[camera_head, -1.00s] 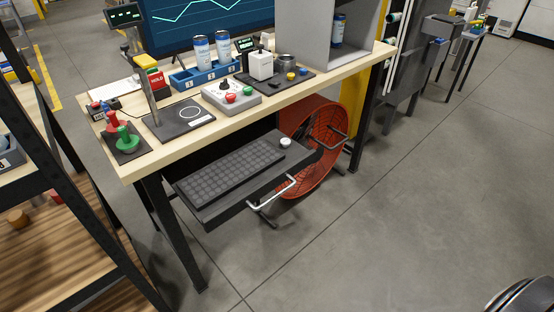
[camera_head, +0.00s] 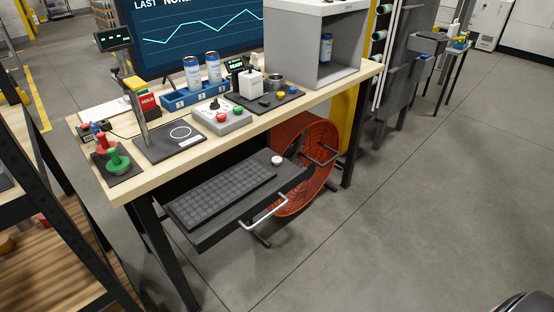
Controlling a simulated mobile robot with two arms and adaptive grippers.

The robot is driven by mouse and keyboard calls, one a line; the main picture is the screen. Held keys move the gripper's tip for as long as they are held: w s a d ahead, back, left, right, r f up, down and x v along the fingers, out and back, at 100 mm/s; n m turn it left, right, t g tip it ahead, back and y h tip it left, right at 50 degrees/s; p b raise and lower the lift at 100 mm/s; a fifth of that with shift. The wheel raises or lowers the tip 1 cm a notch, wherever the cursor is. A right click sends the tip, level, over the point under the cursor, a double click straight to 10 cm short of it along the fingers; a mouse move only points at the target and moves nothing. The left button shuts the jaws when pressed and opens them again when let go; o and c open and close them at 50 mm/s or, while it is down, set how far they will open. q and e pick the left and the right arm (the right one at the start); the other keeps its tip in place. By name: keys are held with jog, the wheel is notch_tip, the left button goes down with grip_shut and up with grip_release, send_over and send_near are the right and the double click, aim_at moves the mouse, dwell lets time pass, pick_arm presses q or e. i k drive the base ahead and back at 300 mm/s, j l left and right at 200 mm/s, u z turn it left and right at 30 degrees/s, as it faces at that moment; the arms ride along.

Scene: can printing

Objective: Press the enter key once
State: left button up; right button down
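A dark grey keyboard (camera_head: 220,195) lies on a black pull-out tray (camera_head: 292,180) below the wooden workbench top. Its keys are too small to read, so I cannot tell which one is enter. A small round white knob (camera_head: 277,160) sits on the tray to the right of the keyboard. The tray has a pale bar handle (camera_head: 265,214) at its front. Neither gripper shows in the head view. A dark rounded shape at the bottom right corner is too cut off to identify.
The bench top (camera_head: 160,178) holds a control box (camera_head: 222,117) with red and green buttons, a blue rack (camera_head: 193,97) with cans, red and green stamps, and a grey cabinet (camera_head: 340,60). A black shelf stands at left. A red fan (camera_head: 305,150) sits under the bench. Floor at right is clear.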

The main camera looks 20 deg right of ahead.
aim_at(276, 160)
jog(key=z, duration=1.95)
jog(key=i+j, duration=0.1)
jog(key=j, duration=0.3)
jog(key=i+j, duration=0.1)
jog(key=j, duration=0.3)
jog(key=i+j, duration=0.15)
jog(key=j, duration=0.3)
jog(key=i+j, duration=0.1)
jog(key=j, duration=0.3)
jog(key=i+j, duration=0.1)
jog(key=j, duration=0.3)
